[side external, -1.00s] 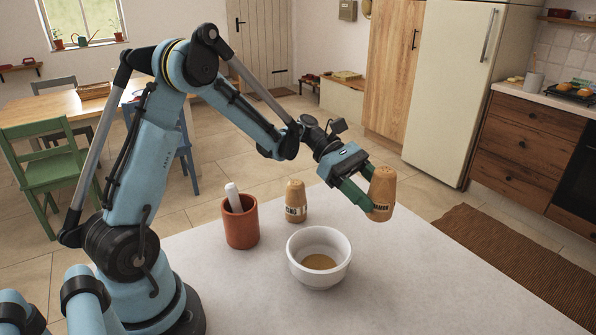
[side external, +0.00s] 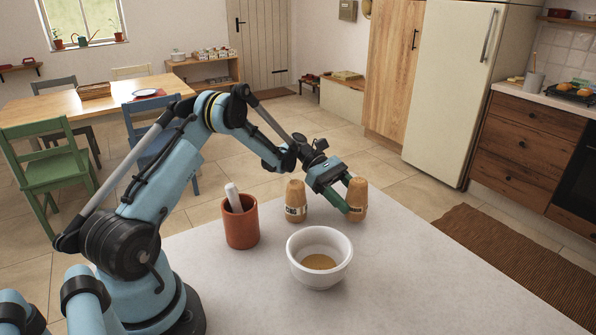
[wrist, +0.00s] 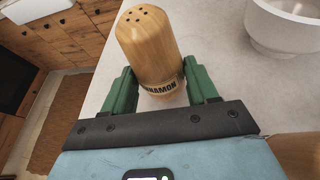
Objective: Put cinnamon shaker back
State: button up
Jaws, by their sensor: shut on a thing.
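The cinnamon shaker (side external: 358,196) is a wooden shaker with a holed top and a dark-lettered label. It also shows in the wrist view (wrist: 147,42), where the label reads partly "NNAMON". My gripper (side external: 350,204) is shut on it, with a green finger on each side in the wrist view (wrist: 163,88). The shaker is upright at the far edge of the white table; I cannot tell whether its base touches the top. A second, similar shaker (side external: 295,200) stands to its left, its label only partly readable.
A white bowl (side external: 320,243) with brownish contents stands in front of the shakers. A terracotta mortar (side external: 241,228) with a white pestle stands at the left. The table's (side external: 440,285) right part is clear.

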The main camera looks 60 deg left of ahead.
jog(key=shift+f, duration=0.8)
jog(key=shift+f, duration=0.1)
jog(key=o, duration=1.1)
